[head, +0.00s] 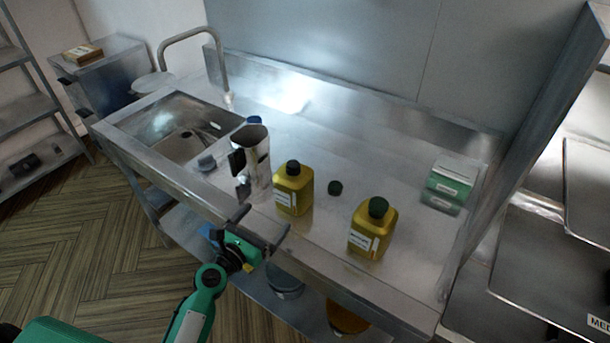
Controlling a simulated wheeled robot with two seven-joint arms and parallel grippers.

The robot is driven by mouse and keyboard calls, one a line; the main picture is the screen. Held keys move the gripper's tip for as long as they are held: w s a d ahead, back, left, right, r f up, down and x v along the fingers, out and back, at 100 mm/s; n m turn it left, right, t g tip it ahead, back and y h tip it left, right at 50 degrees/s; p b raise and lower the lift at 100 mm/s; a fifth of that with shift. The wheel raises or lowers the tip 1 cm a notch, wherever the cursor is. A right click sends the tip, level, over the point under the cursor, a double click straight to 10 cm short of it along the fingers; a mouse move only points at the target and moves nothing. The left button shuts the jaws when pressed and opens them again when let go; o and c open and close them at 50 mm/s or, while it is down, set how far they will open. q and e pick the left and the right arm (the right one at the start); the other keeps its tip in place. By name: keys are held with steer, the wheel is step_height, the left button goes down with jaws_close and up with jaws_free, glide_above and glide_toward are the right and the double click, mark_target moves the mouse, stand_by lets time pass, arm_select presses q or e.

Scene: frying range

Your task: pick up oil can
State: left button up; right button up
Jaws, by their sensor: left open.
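One oil can (293,190) is near the middle, just right of a steel jug. The other oil can (372,232) is nearer the front edge, farther right. My left gripper (262,226) is open and empty at the counter's front edge, to the lower left of the middle can and apart from it. My right gripper is not in view.
The steel jug (252,165) stands beside the middle can, close behind my left gripper. A small dark cap (335,187) lies between the cans. A green-and-white box (449,184) is at the right. A sink (178,128) with a tap is at the left.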

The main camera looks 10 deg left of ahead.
mark_target(283, 196)
arm_select(q)
steer(key=shift+w+d+r, duration=0.15)
steer(key=shift+w, duration=0.3)
steer(key=shift+w+d+r, duration=0.1)
steer(key=shift+w, duration=0.3)
steer(key=x, duration=0.1)
steer(key=p+x, duration=0.1)
steer(key=x, duration=0.2)
steer(key=shift+r, duration=0.3)
steer(key=shift+x, duration=1.25)
steer(key=shift+w+d+f+p, duration=0.1)
steer(key=shift+w+f+p, duration=0.1)
steer(key=shift+w+p, duration=0.15)
steer(key=shift+w+d+r, duration=0.1)
steer(key=shift+w+d, duration=0.05)
steer(key=shift+w, duration=0.15)
steer(key=x, duration=0.3)
steer(key=shift+w+d+p, duration=0.2)
steer(key=shift+d+p, duration=0.05)
steer(key=shift+p, duration=0.05)
steer(key=shift+w+d, duration=0.1)
steer(key=shift+w, duration=0.35)
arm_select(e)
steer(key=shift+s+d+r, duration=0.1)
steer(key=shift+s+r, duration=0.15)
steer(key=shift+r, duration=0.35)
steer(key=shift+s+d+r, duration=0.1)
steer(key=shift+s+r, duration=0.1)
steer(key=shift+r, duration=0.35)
